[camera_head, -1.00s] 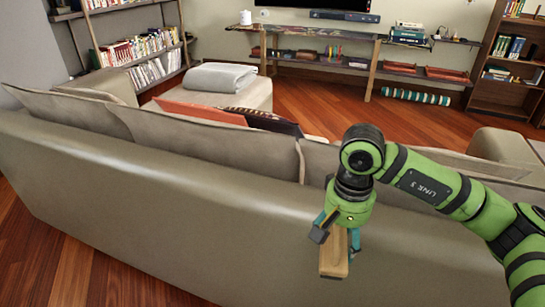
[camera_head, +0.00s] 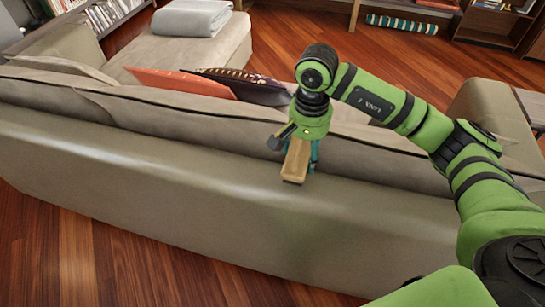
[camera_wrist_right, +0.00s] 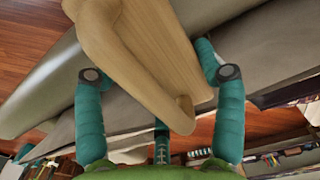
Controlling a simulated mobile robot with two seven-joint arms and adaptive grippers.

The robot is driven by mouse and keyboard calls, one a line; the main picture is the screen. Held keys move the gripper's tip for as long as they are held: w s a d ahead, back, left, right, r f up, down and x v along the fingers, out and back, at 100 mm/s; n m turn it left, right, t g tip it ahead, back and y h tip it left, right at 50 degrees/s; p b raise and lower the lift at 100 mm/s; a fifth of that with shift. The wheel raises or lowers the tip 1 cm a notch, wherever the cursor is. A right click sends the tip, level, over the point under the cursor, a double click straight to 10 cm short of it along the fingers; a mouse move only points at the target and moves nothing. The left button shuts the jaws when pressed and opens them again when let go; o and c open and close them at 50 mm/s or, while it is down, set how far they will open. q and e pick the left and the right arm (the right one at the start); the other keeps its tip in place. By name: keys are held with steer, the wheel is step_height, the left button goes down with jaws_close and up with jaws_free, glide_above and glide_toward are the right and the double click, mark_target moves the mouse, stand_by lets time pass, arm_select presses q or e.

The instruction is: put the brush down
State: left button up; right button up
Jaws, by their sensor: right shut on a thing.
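The brush (camera_head: 296,161) is a light wooden block in the head view, with its long side running toward me. In the right wrist view the brush (camera_wrist_right: 165,50) shows a curved wooden handle and a flat body; I see no bristles. My right gripper (camera_head: 297,146) is shut on the brush, its teal fingers on either side of it in the right wrist view. Gripper and brush are over the top of the sofa's back. Whether the brush touches the sofa, I cannot tell. My left gripper is not in view.
The long beige sofa (camera_head: 130,150) crosses the view, with an orange cushion (camera_head: 180,82) and a dark patterned cushion (camera_head: 245,85) behind its back. A folded grey blanket (camera_head: 192,17) lies beyond. Bare wooden floor (camera_head: 90,260) is in front. Shelves stand at the far wall.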

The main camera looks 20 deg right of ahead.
steer(key=p, duration=0.2)
glide_above(275, 170)
step_height(275, 170, down, 4)
steer(key=shift+f, duration=0.1)
step_height(275, 170, down, 4)
steer(key=shift+r+p, duration=0.1)
steer(key=shift+p, duration=0.45)
steer(key=shift+f, duration=0.25)
steer(key=shift+w+f+b, duration=0.1)
steer(key=shift+f+b, duration=0.05)
steer(key=shift+b, duration=0.15)
steer(key=o, duration=1.6)
steer(key=shift+c, duration=0.2)
